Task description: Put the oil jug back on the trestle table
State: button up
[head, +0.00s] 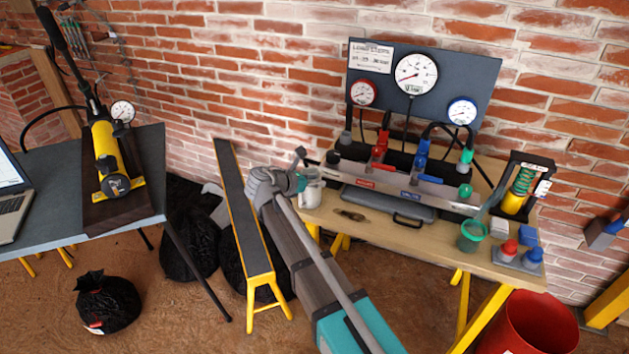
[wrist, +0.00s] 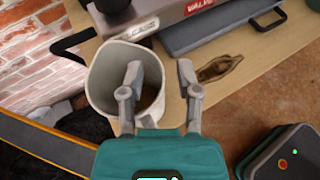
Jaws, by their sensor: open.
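A pale grey-white jug (wrist: 103,78), which I take to be the oil jug, is at the left end of the wooden trestle table (wrist: 226,92). It looks upright, with its open mouth facing the wrist camera and a brownish inside. In the head view the jug (head: 310,192) is partly hidden by my gripper at the left end of the table (head: 385,238). My gripper (wrist: 160,84) is open. In the wrist view one finger overlaps the jug's mouth and the other is to the right of its wall. I cannot tell whether either finger touches it.
A green container (head: 471,236) stands farther right. A narrow yellow-legged bench (head: 240,205) is left.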

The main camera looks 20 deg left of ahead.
jog(key=shift+r, duration=0.15)
jog(key=shift+s+r+p, duration=0.1)
jog(key=shift+r+p, duration=0.05)
jog(key=shift+p, duration=0.15)
jog(key=shift+s+a+r, duration=0.15)
jog(key=shift+s+a, duration=0.1)
jog(key=shift+s, duration=0.05)
jog(key=p+v, duration=0.4)
jog(key=v, duration=0.7)
jog(key=w+d+f+m+g, duration=0.1)
jog(key=d+f+m+g, duration=0.15)
jog(key=d+m, duration=0.45)
jog(key=w+d+f+m+g+y, duration=0.1)
jog(key=d+f+m+g, duration=0.15)
jog(key=d, duration=0.95)
jog(key=w+d+f+m+g, duration=0.1)
jog(key=d+f+m+g, duration=0.2)
jog(key=d, duration=0.6)
jog(key=s+d+f+m+g+y, duration=0.1)
jog(key=s+d+m+y, duration=0.2)
jog(key=d+m, duration=0.5)
jog(key=s+d+f+m+g+y, duration=0.2)
jog(key=s+d+m, duration=0.3)
jog(key=d+m, duration=0.4)
jog(key=d+y, duration=0.1)
jog(key=d, duration=0.2)
jog(key=shift+s+d+f, duration=0.2)
jog(key=shift+s+f, duration=0.1)
jog(key=shift+s, duration=0.1)
